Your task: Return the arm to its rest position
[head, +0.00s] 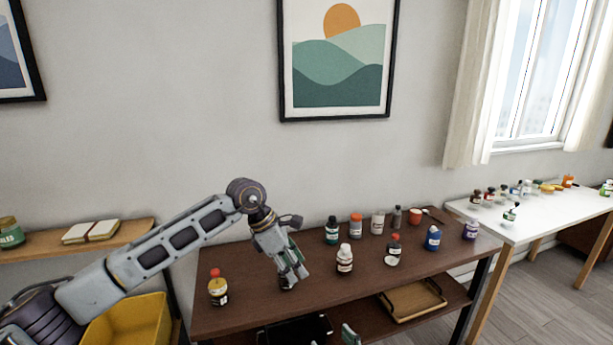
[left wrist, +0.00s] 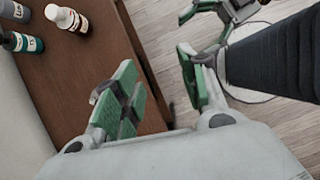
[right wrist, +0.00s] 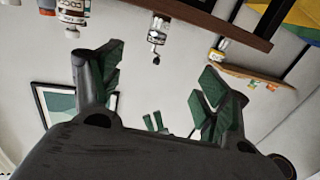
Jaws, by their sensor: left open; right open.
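My left arm (head: 150,255) reaches in from the left over the dark brown table. My right gripper shows only as a green fingertip at the bottom edge of the head view (head: 350,335) and at the top of the left wrist view (left wrist: 228,12). In the right wrist view the right gripper (right wrist: 160,68) is open and empty.
The brown table (head: 245,262) carries several bottles, among them a yellow one with a red cap (head: 218,290), a white one (head: 344,259) and a blue one (head: 433,239). A yellow bin (head: 130,322) stands left. A white table (head: 540,218) stands right.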

